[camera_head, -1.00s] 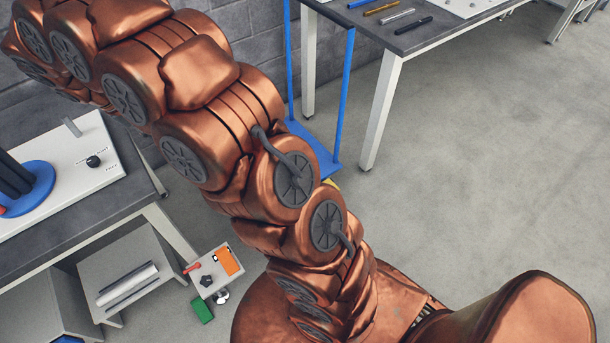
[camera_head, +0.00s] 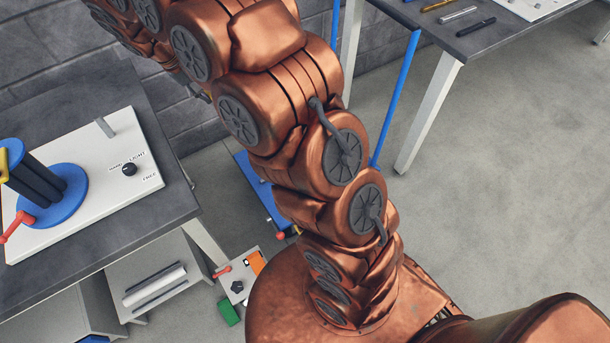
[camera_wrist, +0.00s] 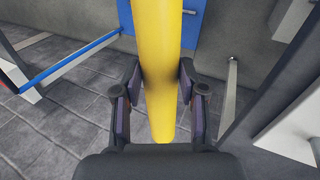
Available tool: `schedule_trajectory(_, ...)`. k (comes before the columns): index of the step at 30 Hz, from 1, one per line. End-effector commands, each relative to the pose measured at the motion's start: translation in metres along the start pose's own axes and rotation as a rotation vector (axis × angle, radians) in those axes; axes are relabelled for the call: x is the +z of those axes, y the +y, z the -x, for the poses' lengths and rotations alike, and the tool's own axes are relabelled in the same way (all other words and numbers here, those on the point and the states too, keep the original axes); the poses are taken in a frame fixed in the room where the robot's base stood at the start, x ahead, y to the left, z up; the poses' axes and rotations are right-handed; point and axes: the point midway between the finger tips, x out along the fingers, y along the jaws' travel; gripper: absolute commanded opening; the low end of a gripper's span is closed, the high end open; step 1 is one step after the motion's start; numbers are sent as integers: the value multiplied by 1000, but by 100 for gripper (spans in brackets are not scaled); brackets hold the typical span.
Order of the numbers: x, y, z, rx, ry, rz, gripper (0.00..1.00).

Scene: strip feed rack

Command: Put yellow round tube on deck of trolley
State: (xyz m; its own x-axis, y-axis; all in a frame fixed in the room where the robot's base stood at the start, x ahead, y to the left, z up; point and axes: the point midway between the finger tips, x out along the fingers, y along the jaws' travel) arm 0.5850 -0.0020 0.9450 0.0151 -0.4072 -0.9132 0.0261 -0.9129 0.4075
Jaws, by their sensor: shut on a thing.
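The yellow round tube (camera_wrist: 158,40) is held in my gripper (camera_wrist: 160,100) in the wrist view. The two dark fingers are closed on its sides, and the tube runs from the top of the picture down between them. Its top end is out of view. The blue trolley shows in the head view with its deck (camera_head: 257,187) low beside the wall, partly hidden by my arm. In the wrist view a blue panel (camera_wrist: 186,25) and a blue bar (camera_wrist: 75,60) lie beyond the tube.
A bench (camera_head: 160,221) with a white board, blue disc (camera_head: 65,205) and dark post stands at left. Another table (camera_head: 480,40) with several pens is at upper right. A small box (camera_head: 238,276) and a green block (camera_head: 228,312) sit low near my base. Floor at right is clear.

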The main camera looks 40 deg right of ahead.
Motion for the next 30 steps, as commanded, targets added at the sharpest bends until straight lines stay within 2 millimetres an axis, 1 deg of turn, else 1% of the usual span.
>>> schedule_trajectory(1,0,-3,-15,2,5,19,0)
schedule_trajectory(5,-1,-12,-56,4,35,99,0)
schedule_trajectory(9,-5,-23,-102,3,82,204,0)
schedule_trajectory(14,-8,-34,-154,3,135,321,0)
schedule_trajectory(15,-8,-37,-167,2,149,351,0)
schedule_trajectory(30,-8,-69,-318,-1,307,699,0)
